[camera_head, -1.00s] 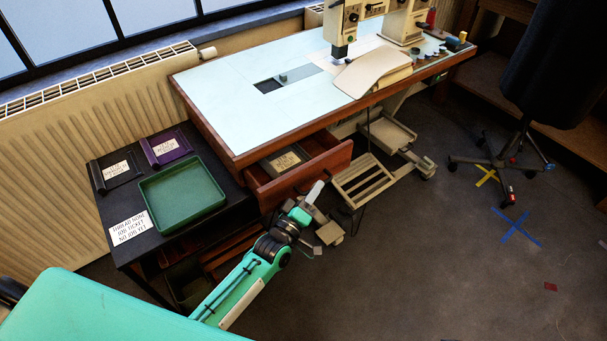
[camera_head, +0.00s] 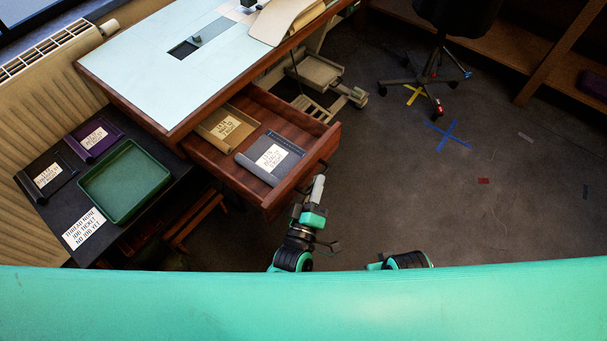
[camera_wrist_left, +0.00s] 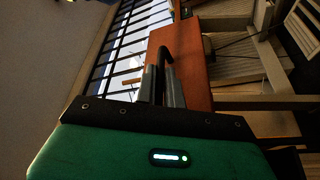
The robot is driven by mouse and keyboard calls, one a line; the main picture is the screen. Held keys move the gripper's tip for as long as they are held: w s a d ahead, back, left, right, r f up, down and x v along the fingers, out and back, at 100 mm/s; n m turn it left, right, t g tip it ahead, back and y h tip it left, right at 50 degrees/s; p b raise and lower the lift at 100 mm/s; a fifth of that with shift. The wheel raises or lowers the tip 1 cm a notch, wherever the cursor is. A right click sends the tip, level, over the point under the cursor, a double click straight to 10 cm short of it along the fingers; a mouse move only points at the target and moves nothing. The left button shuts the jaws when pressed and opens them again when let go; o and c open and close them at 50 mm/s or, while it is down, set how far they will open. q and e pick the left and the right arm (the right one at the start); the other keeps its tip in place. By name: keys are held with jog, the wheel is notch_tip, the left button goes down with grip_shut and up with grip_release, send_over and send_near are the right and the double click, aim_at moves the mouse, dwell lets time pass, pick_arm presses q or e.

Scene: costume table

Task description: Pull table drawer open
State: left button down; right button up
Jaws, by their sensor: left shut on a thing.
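The wooden table drawer (camera_head: 215,172) is pulled well out from under the pale-topped table (camera_head: 180,75). A tan folder (camera_head: 218,128) and a dark grey folder (camera_head: 262,170) with paper labels lie inside it. My left gripper (camera_head: 318,184) is at the outer side of the drawer's front panel. In the left wrist view, the gripper's grey fingers (camera_wrist_left: 163,82) are shut on the dark curved drawer handle (camera_wrist_left: 165,54), which stands out from the reddish-brown panel (camera_wrist_left: 188,62). My right gripper does not show.
A low black side table (camera_head: 150,215) left of the drawer holds a green tray (camera_head: 88,183), two dark folders and a label card.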

pick_arm(q)
jog(key=shift+s+d, duration=0.3)
jog(key=shift+d, duration=0.05)
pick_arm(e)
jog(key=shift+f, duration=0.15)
pick_arm(q)
jog(key=shift+f, duration=0.1)
jog(key=c, duration=1.5)
grip_release()
jog(key=v, duration=1.3)
jog(key=shift+s+a, duration=0.15)
jog(key=shift+s, duration=0.2)
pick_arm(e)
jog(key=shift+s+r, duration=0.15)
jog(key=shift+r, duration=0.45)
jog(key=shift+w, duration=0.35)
